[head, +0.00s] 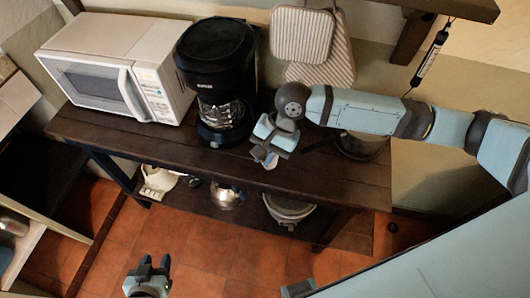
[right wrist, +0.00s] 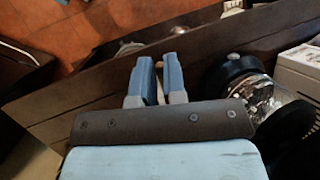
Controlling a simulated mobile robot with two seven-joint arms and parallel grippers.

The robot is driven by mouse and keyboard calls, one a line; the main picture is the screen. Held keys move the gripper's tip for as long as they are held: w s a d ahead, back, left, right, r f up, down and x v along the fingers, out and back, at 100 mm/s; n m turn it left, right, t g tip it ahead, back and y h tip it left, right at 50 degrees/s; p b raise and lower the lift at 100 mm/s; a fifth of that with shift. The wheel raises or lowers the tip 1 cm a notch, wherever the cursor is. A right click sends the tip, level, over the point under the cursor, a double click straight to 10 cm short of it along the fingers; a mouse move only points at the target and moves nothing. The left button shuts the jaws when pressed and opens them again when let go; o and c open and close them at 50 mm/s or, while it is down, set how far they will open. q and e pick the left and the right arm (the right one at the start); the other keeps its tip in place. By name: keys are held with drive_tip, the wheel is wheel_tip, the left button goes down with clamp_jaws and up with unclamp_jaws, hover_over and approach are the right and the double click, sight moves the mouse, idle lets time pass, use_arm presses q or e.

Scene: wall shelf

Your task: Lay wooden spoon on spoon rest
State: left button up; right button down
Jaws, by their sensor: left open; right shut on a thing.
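I cannot make out the wooden spoon or the spoon rest in either view. My right gripper (head: 264,160) is over the front part of the dark wooden shelf top (head: 330,183), in front of the coffee maker. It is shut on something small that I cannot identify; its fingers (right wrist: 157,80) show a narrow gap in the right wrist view. My left gripper (head: 154,263) is open and empty, low over the tiled floor at the bottom of the head view.
A white microwave (head: 115,65) and a black coffee maker (head: 216,55) stand on the shelf top. A dark pan (head: 362,148) sits behind my right arm. Striped pot holders (head: 301,35) hang on the wall.

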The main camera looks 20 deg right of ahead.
drive_tip(key=shift+f, duration=0.25)
drive_tip(key=c, duration=1.1)
unclamp_jaws()
drive_tip(key=shift+r, duration=0.1)
wheel_tip(320, 180, up, 3)
drive_tip(key=p, duration=0.4)
drive_tip(key=shift+r+p, duration=1.1)
drive_tip(key=shift+p, duration=0.05)
drive_tip(key=shift+r, duration=1.3)
